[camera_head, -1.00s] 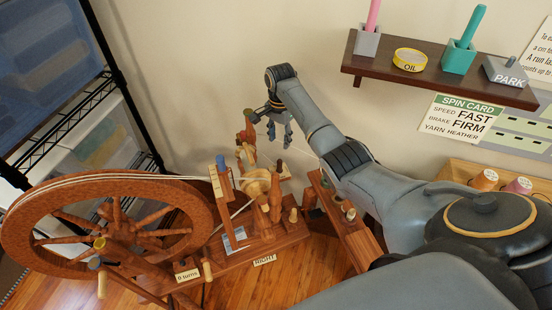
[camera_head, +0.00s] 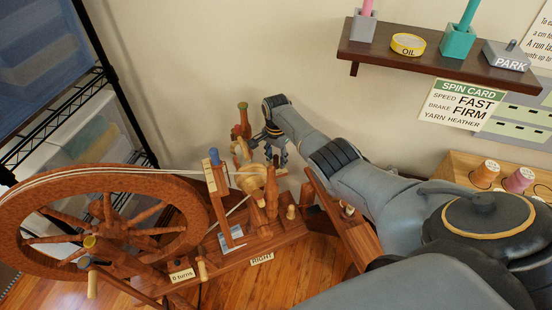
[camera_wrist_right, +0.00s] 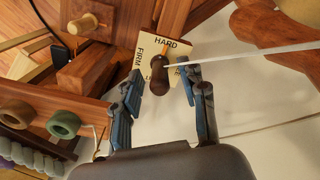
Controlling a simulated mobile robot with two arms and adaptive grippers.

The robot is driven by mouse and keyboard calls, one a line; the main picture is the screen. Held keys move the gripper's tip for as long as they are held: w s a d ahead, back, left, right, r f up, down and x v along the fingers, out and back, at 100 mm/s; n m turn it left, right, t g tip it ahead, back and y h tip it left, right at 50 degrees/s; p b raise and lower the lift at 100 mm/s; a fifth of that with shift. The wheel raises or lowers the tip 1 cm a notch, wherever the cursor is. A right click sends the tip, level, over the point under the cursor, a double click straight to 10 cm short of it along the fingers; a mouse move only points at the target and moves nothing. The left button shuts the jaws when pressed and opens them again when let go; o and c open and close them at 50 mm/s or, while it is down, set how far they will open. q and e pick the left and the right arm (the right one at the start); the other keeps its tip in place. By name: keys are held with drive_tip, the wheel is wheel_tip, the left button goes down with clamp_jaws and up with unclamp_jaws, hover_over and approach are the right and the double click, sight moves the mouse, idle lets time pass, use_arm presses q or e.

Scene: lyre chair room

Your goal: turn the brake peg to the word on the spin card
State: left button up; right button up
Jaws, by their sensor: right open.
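The spin card (camera_head: 463,103) on the wall reads speed FAST, brake FIRM, yarn HEATHER. The brake peg (camera_wrist_right: 159,78) is a small dark brown peg over a cream dial card (camera_wrist_right: 190,44) in the right wrist view. HARD is at the card's top and FIRM at its left; a third word is mostly hidden. An orange mark beside the peg lies toward HARD. My right gripper (camera_wrist_right: 160,88) is open, its blue fingers on either side of the peg; contact is unclear. In the head view the right gripper (camera_head: 277,157) is behind the spinning wheel's upright parts. My left gripper is out of view.
The spinning wheel (camera_head: 40,205) fills the left. A white cord runs from the peg in the wrist view. Wooden posts stand close to the right gripper. A dark shelf (camera_head: 420,65) holds pots, an OIL tin (camera_head: 408,44) and a PARK block (camera_head: 506,55).

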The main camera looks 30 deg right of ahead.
drive_tip(key=shift+c, duration=1.1)
clamp_jaws()
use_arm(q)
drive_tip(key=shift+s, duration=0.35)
use_arm(e)
drive_tip(key=shift+n, duration=0.3)
drive_tip(key=n, duration=0.4)
drive_tip(key=shift+p, duration=0.4)
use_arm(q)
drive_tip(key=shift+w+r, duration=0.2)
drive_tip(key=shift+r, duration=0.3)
use_arm(e)
drive_tip(key=n, duration=0.7)
